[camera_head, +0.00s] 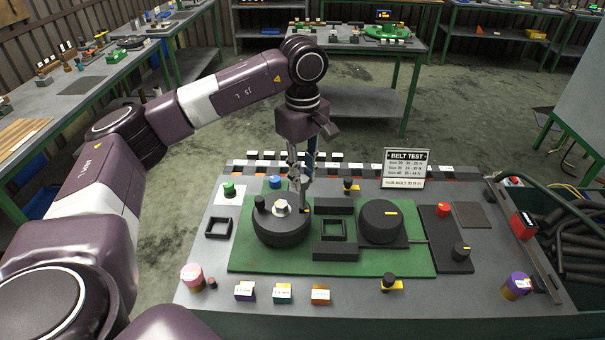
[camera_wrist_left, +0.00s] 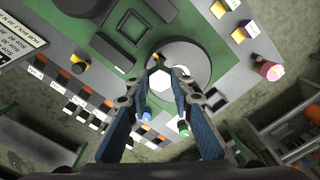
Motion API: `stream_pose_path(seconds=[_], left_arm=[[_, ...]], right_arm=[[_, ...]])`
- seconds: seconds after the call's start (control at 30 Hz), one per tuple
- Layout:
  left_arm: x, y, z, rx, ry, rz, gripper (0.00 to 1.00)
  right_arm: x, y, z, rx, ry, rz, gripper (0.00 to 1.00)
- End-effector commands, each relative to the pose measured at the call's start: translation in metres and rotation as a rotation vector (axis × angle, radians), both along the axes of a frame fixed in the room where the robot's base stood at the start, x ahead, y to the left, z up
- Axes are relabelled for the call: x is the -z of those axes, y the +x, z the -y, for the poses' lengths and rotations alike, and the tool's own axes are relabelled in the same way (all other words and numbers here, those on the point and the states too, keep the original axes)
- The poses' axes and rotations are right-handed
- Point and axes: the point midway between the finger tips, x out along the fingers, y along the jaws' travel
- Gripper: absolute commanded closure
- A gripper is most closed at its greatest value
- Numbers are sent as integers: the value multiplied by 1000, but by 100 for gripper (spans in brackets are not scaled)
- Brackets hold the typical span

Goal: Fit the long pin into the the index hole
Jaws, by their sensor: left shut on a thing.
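The dark round disc (camera_head: 281,231) lies on the left of the green plate. It has a pale hexagonal hub (camera_head: 281,207) and a black knob (camera_head: 260,203). My left gripper (camera_head: 301,201) points down over its right part. A small dark piece (camera_wrist_left: 157,58) shows at the fingertips, apparently the long pin in the grip. Its lower end and the index hole are hard to make out. My right gripper is out of view.
The green plate (camera_head: 360,289) also carries black blocks (camera_head: 335,252) and a second disc (camera_head: 381,221). A "BELT TEST" sign (camera_head: 405,168) stands behind. Labelled boxes (camera_head: 282,293), a pink roll (camera_head: 192,277) and a purple roll (camera_head: 516,286) stand along the front.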

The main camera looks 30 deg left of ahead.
Motion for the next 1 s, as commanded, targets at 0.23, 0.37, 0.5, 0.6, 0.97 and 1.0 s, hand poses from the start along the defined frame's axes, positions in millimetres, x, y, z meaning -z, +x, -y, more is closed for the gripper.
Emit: stream_pose_path(seconds=[0.23,0.37,0.5,0.6,0.97,1.0], left_arm=[[0,0,0,0,0,2,100],[-1,0,0,0,0,2,100],[0,0,0,0,0,1,100],[1,0,0,0,0,1,100],[10,0,0,0,0,1,100],[12,0,0,0,0,1,100]], right_arm=[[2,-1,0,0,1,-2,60],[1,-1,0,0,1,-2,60],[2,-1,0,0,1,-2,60],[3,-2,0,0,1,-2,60],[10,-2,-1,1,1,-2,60],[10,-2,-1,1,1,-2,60]])
